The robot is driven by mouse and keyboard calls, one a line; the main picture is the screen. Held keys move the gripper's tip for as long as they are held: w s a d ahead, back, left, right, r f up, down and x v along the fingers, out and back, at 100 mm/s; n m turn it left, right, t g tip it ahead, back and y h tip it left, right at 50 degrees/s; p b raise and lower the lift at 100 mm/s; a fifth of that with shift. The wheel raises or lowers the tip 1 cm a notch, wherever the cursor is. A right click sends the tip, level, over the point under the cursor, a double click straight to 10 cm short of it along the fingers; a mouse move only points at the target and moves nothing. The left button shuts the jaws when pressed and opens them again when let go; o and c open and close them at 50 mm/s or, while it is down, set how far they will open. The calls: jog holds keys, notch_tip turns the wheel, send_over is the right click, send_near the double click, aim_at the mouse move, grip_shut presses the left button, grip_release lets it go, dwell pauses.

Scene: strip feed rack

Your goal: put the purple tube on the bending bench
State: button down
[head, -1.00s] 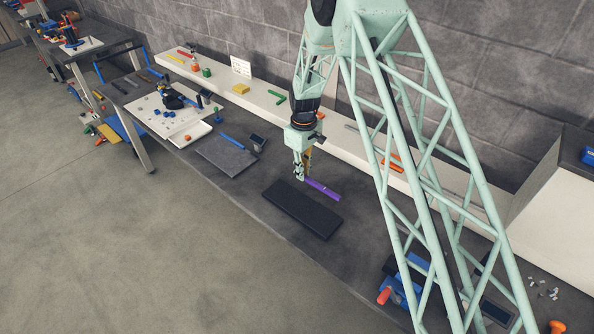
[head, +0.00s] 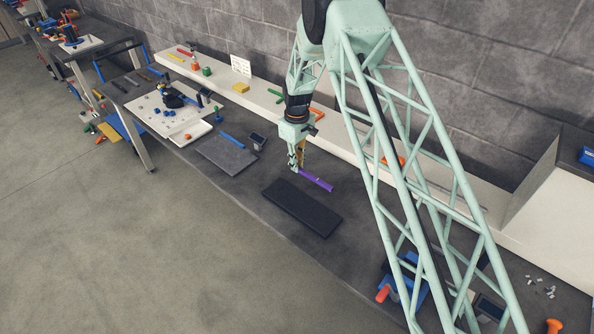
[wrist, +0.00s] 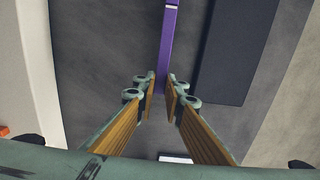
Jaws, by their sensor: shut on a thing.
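The purple tube (head: 317,181) is a slim straight piece held at one end by my gripper (head: 296,168). In the wrist view the tube (wrist: 169,42) runs away from between the two wood-faced fingers (wrist: 160,90), which are closed on it. In the head view it hangs just behind the black pad on the dark worktop; the gap beneath it is hard to judge.
The black pad (head: 302,207) lies in front of the tube. To its left are a grey plate (head: 226,158) with a blue strip (head: 232,140), and a small dark box (head: 257,142). A long white shelf (head: 217,83) with coloured pieces runs along the wall. A blue device (head: 408,280) stands at right.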

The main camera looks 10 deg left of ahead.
jog(key=shift+f+p, duration=0.4)
jog(key=shift+f, duration=1.25)
jog(key=shift+f, duration=0.2)
jog(key=c, duration=2.7)
grip_release()
jog(key=shift+r, duration=0.15)
jog(key=shift+r+b, duration=1.05)
jog(key=shift+r, duration=5)
